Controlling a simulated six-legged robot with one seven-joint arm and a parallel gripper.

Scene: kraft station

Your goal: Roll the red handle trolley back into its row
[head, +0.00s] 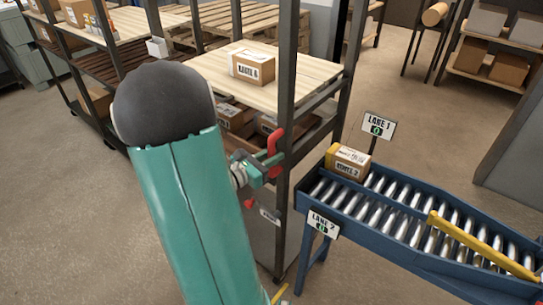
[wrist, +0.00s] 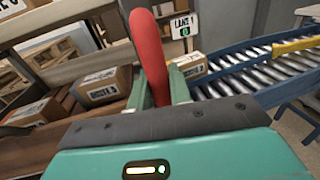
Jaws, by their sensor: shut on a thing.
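The trolley (head: 287,150) is a dark-framed rack with wooden shelves, standing in the middle of the head view beside the roller conveyor. Its red handle (head: 274,143) is on the upright nearest me, and it also shows in the wrist view (wrist: 149,55). My gripper (head: 268,165) is shut on the red handle, with a finger on each side of it in the wrist view. A box (head: 251,66) sits on the trolley's top shelf and more boxes (head: 232,118) sit on the shelf below. My teal arm hides part of the trolley's left side.
A blue roller conveyor (head: 345,203) with lane signs, a box (head: 347,161) and a yellow bar (head: 480,246) stands close to the trolley's right. Another dark-framed rack (head: 116,57) stands at the left. Bare floor (head: 80,210) lies at the lower left.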

